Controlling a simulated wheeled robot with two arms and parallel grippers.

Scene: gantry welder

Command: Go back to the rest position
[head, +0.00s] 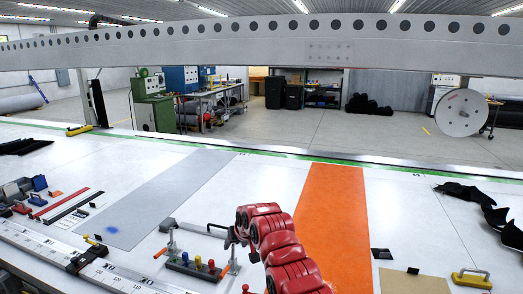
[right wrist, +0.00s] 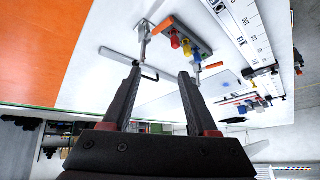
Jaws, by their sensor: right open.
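My right arm, with red and black links, comes up from the bottom middle of the head view. My left gripper is not in view.
A grey strip (head: 150,200) and an orange strip (head: 335,205) lie on the table. A toggle clamp (head: 168,240) stands beside the block. A ruler rail (head: 105,275) runs along the front left. Black cloths (head: 500,225) lie at right. A perforated beam (head: 250,42) spans above.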

